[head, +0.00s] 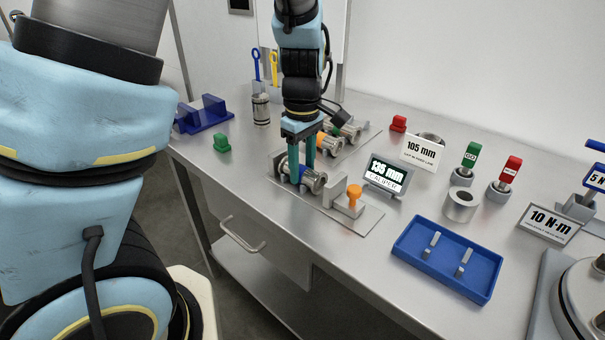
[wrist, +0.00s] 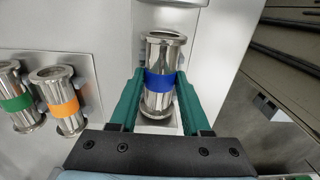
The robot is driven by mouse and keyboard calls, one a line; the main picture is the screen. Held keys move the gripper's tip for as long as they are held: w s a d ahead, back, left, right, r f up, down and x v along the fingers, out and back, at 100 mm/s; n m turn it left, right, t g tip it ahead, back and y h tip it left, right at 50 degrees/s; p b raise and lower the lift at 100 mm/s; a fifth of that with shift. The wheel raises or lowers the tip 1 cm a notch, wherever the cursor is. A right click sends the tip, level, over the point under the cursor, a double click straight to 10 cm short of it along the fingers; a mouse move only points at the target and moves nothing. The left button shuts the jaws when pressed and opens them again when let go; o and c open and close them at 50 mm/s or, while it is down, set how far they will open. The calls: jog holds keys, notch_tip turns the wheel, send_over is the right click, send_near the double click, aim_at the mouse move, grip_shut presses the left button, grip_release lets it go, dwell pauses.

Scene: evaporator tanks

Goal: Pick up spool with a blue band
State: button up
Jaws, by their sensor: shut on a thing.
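The spool with a blue band (wrist: 160,80) is a shiny metal cylinder with flanged ends. In the wrist view it lies between the two green fingers of my gripper (wrist: 162,103), which are shut on it at the band. In the head view my gripper (head: 302,165) points down over the steel table, with the blue-banded spool (head: 316,181) lying on its side between the fingers. The spool is at or just above the grey plate; I cannot tell whether it touches. The fingers hide part of the spool and band.
An orange-banded spool (wrist: 62,98) and a green-banded spool (wrist: 16,98) lie nearby on a plate. A 135 mm display (head: 388,175) and an orange-knobbed fixture (head: 353,197) stand close on the right.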

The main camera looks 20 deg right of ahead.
grip_shut()
